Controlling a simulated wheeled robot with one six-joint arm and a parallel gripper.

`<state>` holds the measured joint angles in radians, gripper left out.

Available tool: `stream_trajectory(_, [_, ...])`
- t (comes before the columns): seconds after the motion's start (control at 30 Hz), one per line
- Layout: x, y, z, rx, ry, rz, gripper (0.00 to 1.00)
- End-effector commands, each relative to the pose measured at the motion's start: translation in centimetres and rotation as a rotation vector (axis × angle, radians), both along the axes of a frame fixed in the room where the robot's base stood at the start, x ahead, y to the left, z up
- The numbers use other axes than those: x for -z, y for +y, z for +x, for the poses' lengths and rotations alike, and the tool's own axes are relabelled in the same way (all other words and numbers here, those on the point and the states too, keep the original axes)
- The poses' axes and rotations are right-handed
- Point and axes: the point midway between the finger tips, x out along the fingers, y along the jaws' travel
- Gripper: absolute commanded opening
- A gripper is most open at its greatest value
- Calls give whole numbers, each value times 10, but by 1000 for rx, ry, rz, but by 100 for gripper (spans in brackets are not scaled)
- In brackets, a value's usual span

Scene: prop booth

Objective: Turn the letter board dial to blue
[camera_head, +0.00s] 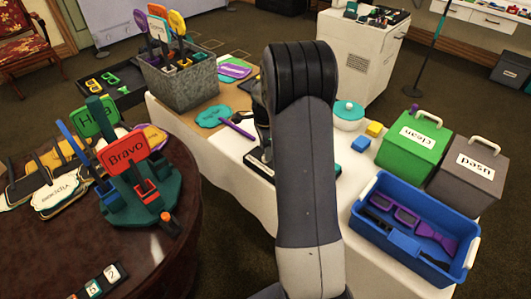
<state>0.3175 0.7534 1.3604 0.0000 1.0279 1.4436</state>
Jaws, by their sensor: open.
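My arm rises through the middle of the head view and hides much of the table behind it. My gripper (262,150) shows only in part at the arm's left edge, low over the white-covered table (220,160). Its jaws are open. A dark flat panel (258,168) lies on the table just under it, mostly hidden by the arm; I cannot tell whether it is the letter board. I cannot make out a dial or its colour. Whether the gripper touches anything is hidden.
Left are a metal sign box (190,88) and a green stand (160,205) on a round table.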

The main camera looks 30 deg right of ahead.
Motion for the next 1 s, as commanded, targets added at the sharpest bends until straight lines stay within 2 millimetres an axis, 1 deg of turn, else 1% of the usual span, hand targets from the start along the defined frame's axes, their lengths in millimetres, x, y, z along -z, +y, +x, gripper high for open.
stream_trajectory(0.03, [-13,0,1,0,-6,-2,44])
stream_trajectory(0.2, [-47,0,1,0,-6,-2,44])
stream_trajectory(0.3, [-63,0,1,0,-4,-1,44])
stream_trajectory(0.4, [-74,0,1,0,-3,-1,44])
stream_trajectory(0.53, [-81,0,0,0,-2,0,44])
stream_trajectory(0.8, [-82,0,0,0,-1,0,44])
stream_trajectory(0.93, [-78,0,0,0,0,0,44])
stream_trajectory(1.0, [-72,0,0,0,2,0,44])
